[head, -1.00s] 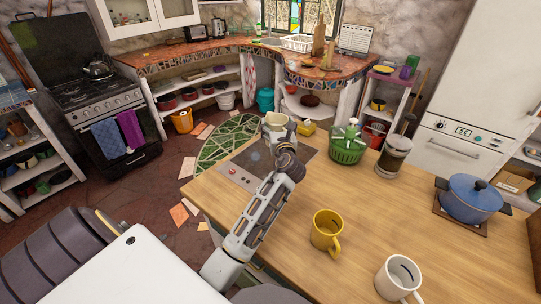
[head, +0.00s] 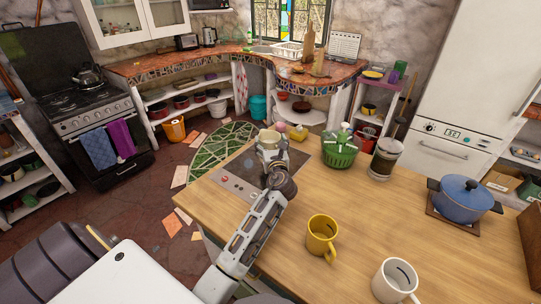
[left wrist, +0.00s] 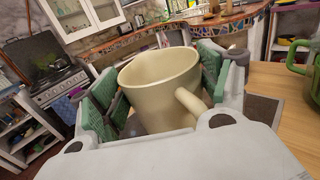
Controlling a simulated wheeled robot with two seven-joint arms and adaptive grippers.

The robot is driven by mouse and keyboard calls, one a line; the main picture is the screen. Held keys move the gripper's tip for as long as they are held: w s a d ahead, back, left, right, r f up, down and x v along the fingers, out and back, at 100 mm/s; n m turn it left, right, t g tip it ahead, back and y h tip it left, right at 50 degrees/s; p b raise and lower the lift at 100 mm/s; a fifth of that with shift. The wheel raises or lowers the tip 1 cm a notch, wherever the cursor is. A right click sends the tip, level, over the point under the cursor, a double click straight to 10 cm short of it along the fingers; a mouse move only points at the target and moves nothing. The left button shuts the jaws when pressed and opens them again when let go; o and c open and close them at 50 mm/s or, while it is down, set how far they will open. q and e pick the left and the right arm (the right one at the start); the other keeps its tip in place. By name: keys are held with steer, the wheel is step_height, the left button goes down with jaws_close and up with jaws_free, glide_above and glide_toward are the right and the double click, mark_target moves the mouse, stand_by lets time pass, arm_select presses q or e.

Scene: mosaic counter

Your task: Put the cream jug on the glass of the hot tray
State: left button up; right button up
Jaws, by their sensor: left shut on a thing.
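The cream jug (head: 268,138) is in my left gripper (head: 276,154), which is shut on it. In the left wrist view the jug (left wrist: 155,85) stands nearly upright between the two green-padded fingers, with its handle toward the lower right. The hot tray (head: 236,181) is a dark glass panel with a control strip and a red spot at its near-left end, on the wooden table. The jug and gripper cover its far part. I cannot tell whether the jug touches the glass. My right gripper is not in view.
A green basket (head: 340,153) and a glass canister (head: 384,158) stand right of the tray. A yellow mug (head: 321,236), a white mug (head: 394,281) and a blue pot (head: 465,200) stand nearer or further right. The middle tabletop is clear.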

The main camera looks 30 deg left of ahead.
arm_select(q)
steer(key=shift+f, duration=0.45)
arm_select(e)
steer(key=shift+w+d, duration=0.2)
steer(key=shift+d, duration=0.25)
arm_select(q)
steer(key=shift+f+b, duration=0.35)
steer(key=shift+f, duration=1.55)
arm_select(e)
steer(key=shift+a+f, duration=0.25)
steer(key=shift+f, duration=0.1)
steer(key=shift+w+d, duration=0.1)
arm_select(q)
steer(key=shift+f, duration=0.1)
steer(key=o, duration=1.9)
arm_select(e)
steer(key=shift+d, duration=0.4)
